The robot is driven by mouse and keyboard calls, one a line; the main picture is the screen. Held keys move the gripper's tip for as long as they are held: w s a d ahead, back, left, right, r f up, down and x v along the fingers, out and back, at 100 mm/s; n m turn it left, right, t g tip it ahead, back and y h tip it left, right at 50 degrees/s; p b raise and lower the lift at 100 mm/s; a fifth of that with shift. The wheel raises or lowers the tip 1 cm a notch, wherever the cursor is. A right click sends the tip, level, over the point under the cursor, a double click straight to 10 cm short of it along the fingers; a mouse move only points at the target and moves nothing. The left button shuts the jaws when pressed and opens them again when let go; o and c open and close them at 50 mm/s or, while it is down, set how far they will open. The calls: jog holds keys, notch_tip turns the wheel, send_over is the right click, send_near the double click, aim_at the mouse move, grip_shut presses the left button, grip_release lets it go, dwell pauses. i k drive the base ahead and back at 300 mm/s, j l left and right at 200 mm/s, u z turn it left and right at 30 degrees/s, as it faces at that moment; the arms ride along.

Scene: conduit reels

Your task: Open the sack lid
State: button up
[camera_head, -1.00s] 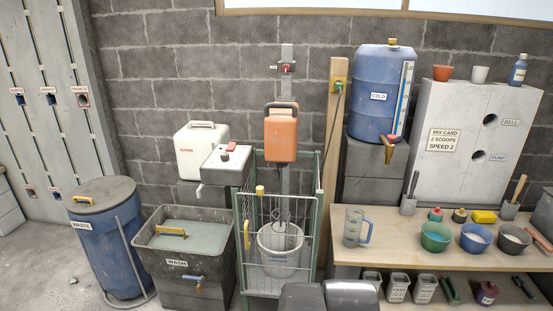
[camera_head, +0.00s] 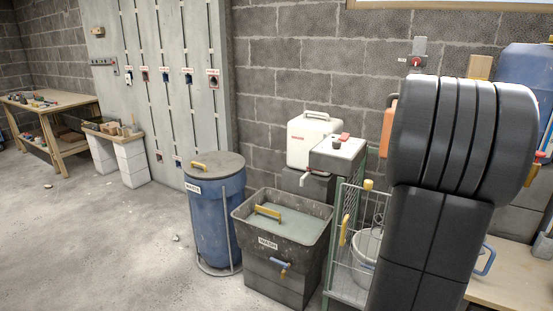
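I cannot make out a sack or a sack lid in this view. My dark arm fills the right side of the picture. My gripper is not in view.
A wire cage (camera_head: 343,230) holding a bucket (camera_head: 366,262) stands right of the tub. A white container (camera_head: 312,140) sits behind the tub. A workbench (camera_head: 48,108) and a small block-legged bench (camera_head: 118,142) stand far left. The floor (camera_head: 100,235) at left is mostly clear.

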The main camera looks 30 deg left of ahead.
aim_at(215, 165)
jog(key=i+j+u, duration=0.2)
jog(key=j+u, duration=0.25)
jog(key=i+j+u, duration=0.25)
jog(key=u, duration=0.2)
jog(key=i+j+u, duration=0.2)
jog(key=u, duration=0.2)
jog(key=i+l, duration=0.05)
